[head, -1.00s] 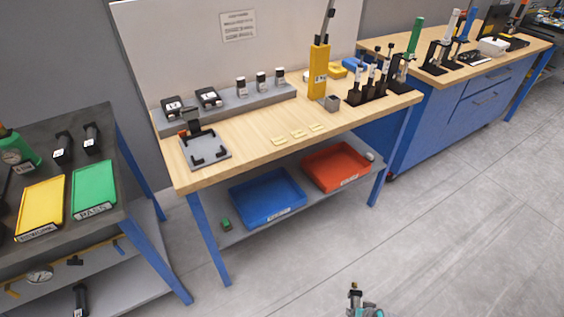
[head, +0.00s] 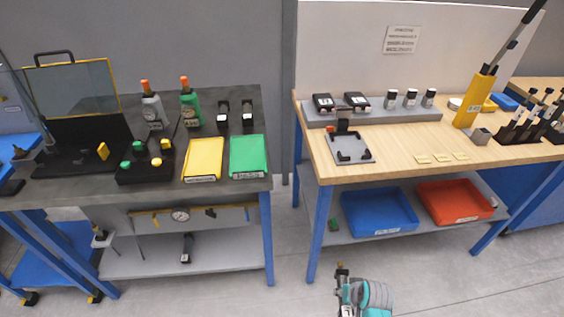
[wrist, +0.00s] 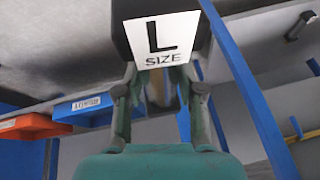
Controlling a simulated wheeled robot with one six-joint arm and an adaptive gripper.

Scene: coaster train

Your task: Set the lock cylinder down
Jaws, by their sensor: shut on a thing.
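My gripper (wrist: 160,95) is shut on the lock cylinder. In the wrist view the held lock cylinder (wrist: 118,38) shows a dark body with a large white "L SIZE" label, just beyond the fingertips. Its far side is hidden. In the head view my gripper (head: 343,284) is low at the bottom middle, over the floor in front of the benches. The piece in it is small there, with a dark part and a brass-coloured tip (head: 339,267). It is clear of every bench surface.
The left bench carries a yellow tray (head: 203,159), a green tray (head: 248,156) and a black block with coloured knobs (head: 146,165). The wooden bench holds a grey fixture (head: 350,149). Its lower shelf has a blue bin (head: 380,213) and a red bin (head: 455,202). The floor between is clear.

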